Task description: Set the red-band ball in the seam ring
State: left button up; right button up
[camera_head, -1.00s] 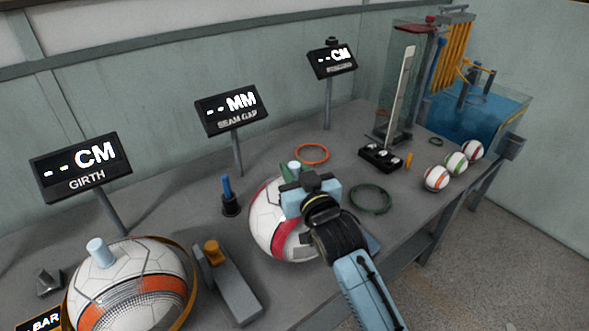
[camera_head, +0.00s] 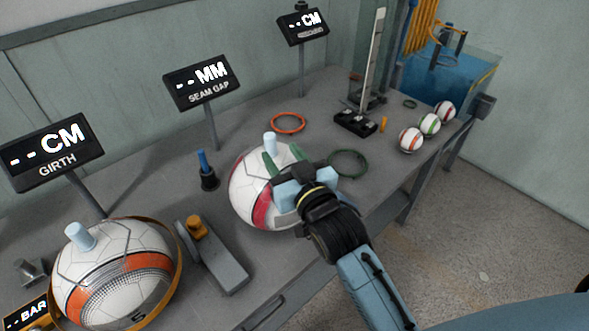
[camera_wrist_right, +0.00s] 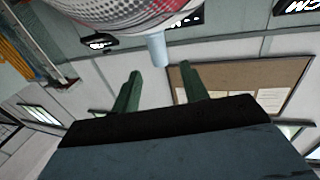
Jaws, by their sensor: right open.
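The large white ball with a red band (camera_head: 262,205) sits on the bench in front of the seam gap display (camera_head: 202,83). A pale blue peg (camera_head: 270,144) stands up from its top. My right gripper (camera_head: 283,156) is open with green fingers, at the ball's upper right and covering part of it. In the right wrist view the peg (camera_wrist_right: 158,50) points between the fingertips, apart from both, and the patterned ball (camera_wrist_right: 130,12) fills the top edge. I cannot tell which ring is the seam ring; the ball's underside is hidden. My left gripper is not in view.
An orange ring (camera_head: 288,122) and a green ring (camera_head: 348,163) lie flat on the bench. An orange-band ball (camera_head: 120,262) sits in a band at left, beside a grey block (camera_head: 220,262). A blue post (camera_head: 205,168) stands behind. Several small balls (camera_head: 411,139) line the right edge.

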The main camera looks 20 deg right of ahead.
jog(key=s, duration=0.5)
jog(key=shift+d, duration=0.2)
